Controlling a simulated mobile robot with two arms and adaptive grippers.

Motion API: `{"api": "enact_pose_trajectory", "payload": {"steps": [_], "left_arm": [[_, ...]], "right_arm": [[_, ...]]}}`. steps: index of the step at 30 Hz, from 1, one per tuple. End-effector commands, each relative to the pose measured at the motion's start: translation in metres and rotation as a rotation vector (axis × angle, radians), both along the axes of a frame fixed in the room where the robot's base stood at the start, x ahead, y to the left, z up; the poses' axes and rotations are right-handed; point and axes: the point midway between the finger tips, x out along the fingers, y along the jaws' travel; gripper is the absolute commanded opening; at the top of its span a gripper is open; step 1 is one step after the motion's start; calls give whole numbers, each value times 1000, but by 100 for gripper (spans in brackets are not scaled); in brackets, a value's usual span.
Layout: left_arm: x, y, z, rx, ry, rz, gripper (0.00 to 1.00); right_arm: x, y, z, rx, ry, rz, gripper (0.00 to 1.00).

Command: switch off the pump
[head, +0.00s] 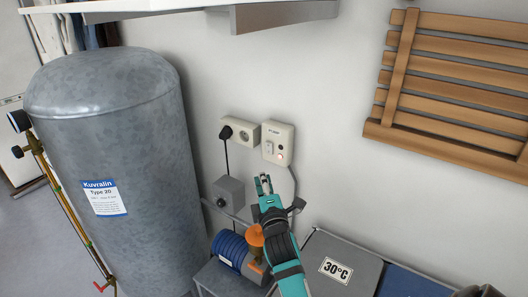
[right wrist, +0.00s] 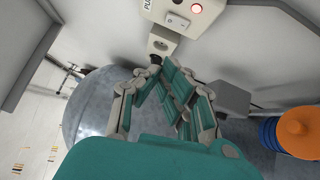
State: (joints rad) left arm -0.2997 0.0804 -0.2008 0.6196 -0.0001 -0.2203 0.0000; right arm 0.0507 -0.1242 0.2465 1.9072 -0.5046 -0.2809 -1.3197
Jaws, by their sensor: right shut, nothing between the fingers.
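The pump's switch box (head: 278,144), cream and labelled PUMP, is fixed to the wall. It has a white rocker switch (head: 269,148) and a red lamp (head: 281,154) that glows. In the right wrist view the rocker (right wrist: 178,22) and the lit lamp (right wrist: 196,8) show at the top. My right gripper (head: 264,182) is shut and empty, below the switch box and apart from it. The pump (head: 232,249), a blue motor with an orange part, stands low behind my right arm, which partly hides it. My left gripper is not in view.
A socket (head: 245,133) with a black plug sits left of the switch box. A large grey tank (head: 120,170) stands at left. A grey junction box (head: 229,190), a shelf (head: 280,14) above and a wooden slatted rack (head: 450,75) at right surround the bare wall.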

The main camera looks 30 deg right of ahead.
Motion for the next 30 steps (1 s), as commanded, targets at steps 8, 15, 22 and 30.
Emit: {"api": "enact_pose_trajectory", "payload": {"steps": [8,15,22,30], "left_arm": [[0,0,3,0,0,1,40],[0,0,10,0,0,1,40],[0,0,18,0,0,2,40],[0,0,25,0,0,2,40]], "right_arm": [[14,-5,3,3,-1,1,0],[58,-23,8,4,-1,1,0],[97,-46,13,1,0,-1,0],[106,-72,14,3,0,1,0]]}}
